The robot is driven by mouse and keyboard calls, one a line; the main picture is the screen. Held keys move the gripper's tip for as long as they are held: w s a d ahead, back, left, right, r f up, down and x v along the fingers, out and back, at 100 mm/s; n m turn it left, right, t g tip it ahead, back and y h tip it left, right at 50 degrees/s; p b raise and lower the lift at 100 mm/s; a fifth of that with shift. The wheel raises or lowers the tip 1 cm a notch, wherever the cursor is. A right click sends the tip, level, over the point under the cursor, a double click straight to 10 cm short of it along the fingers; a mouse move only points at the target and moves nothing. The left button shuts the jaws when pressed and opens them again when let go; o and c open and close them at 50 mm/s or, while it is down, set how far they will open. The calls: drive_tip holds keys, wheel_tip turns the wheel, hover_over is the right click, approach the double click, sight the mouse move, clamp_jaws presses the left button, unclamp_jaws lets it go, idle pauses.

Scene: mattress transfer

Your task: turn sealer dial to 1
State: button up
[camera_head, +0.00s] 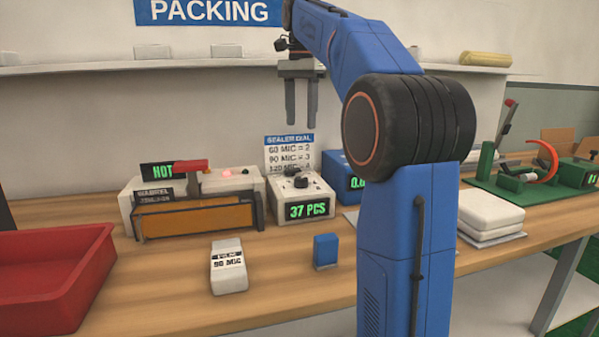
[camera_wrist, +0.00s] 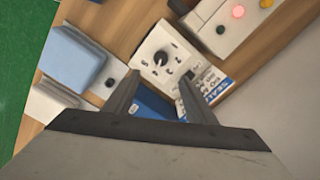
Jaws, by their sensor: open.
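The sealer dial (camera_head: 300,182) is a dark knob on top of a white box (camera_head: 318,208) whose green display reads "37 PCS". A sign (camera_head: 289,153) headed "SEALER DIAL" stands behind it, listing 60 MIC = 2, 90 MIC = 3 and a partly hidden 120 MIC line. My gripper (camera_head: 299,124) is open and empty, pointing down above the dial, clear of it. In the wrist view the dial (camera_wrist: 161,58) shows beyond and between my fingertips (camera_wrist: 158,76), with numbers around it. I cannot tell which number the knob points to.
A sealer (camera_head: 140,211) with a "HOT" display and red handle stands left of the dial box. A blue box (camera_head: 344,168) stands close on its right. A red tray (camera_head: 60,260) is at left.

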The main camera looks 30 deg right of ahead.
approach(301, 178)
wheel_tip(301, 178, down, 9)
drive_tip(key=shift+r, duration=0.15)
idle(0.5)
drive_tip(key=c, duration=1)
drive_tip(key=shift+c, duration=0.2)
